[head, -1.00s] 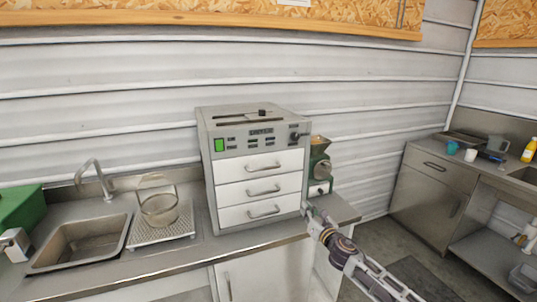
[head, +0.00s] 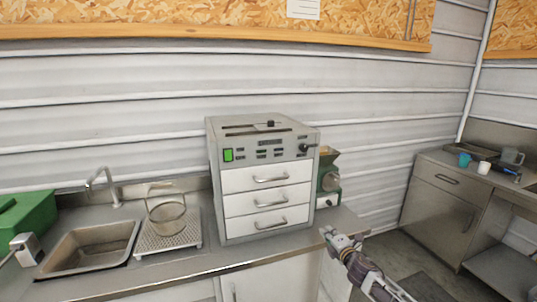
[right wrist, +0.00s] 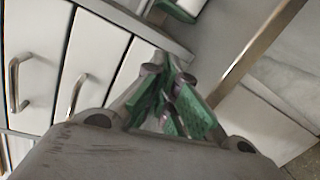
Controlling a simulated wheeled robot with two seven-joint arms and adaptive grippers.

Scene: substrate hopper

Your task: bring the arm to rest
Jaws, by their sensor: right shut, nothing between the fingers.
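My right gripper (head: 328,235) is at the front right edge of the metal counter (head: 190,268), just right of the grey drawer cabinet (head: 235,180). In the right wrist view its green-padded fingers (right wrist: 168,88) are shut with nothing between them. The gripper is apart from the cabinet's drawers, which look closed, with handles (right wrist: 76,95) in the wrist view. A small green hopper machine (head: 330,180) stands behind the gripper, right of the cabinet. My left gripper does not show.
A sink (head: 90,250), a glass vessel (head: 167,214) on a perforated tray (head: 168,242) and a green box (head: 28,212) lie to the left. A second counter (head: 437,190) with cups stands at the right. Open floor lies between the counters.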

